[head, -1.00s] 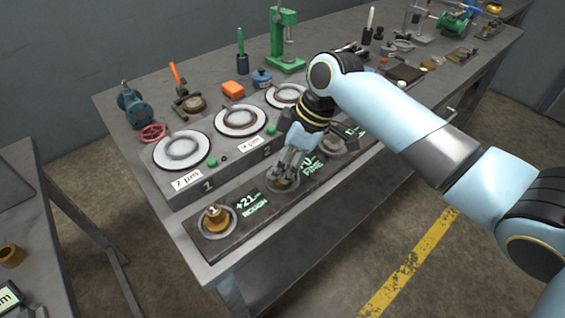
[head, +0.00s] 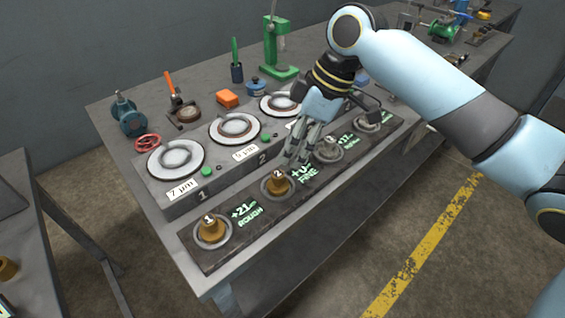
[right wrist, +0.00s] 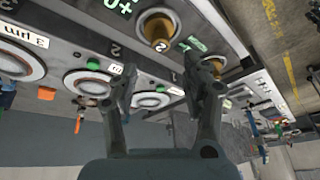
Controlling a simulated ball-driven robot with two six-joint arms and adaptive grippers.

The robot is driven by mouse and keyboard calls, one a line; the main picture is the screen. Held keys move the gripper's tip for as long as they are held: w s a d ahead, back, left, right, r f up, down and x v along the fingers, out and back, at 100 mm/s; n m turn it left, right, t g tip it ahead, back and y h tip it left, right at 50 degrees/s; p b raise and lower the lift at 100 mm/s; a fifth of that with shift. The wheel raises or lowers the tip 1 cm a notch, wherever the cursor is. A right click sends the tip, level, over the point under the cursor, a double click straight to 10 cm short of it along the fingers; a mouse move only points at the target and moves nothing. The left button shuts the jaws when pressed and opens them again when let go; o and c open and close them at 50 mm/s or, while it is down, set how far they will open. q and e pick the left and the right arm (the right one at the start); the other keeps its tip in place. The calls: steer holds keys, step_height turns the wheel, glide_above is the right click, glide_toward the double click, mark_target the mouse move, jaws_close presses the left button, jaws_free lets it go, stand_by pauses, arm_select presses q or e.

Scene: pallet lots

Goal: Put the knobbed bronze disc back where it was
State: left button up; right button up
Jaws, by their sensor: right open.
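A knobbed bronze disc marked 2 (head: 277,184) sits in the second round seat of the dark front strip (head: 250,240), beside the "FINE" label. It also shows in the right wrist view (right wrist: 159,30). Another knobbed bronze disc, marked 1 (head: 211,229), sits in the first seat by the "ROUGH" label. My right gripper (head: 298,158) is open and empty, above and a little behind and right of disc 2, apart from it. Its two fingers (right wrist: 160,80) stand spread in the wrist view. My left gripper is not in view.
Three round plates lie behind the strip, the nearest one (head: 176,158) by the "7 µm" card. Green buttons (head: 206,171) stand beside them. Two grey-knobbed discs (head: 328,150) (head: 367,121) sit farther along the strip. A green press (head: 278,50) stands at the back.

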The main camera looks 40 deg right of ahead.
steer(key=v, duration=0.3)
steer(key=shift+s+d+r, duration=0.1)
steer(key=shift+r, duration=0.25)
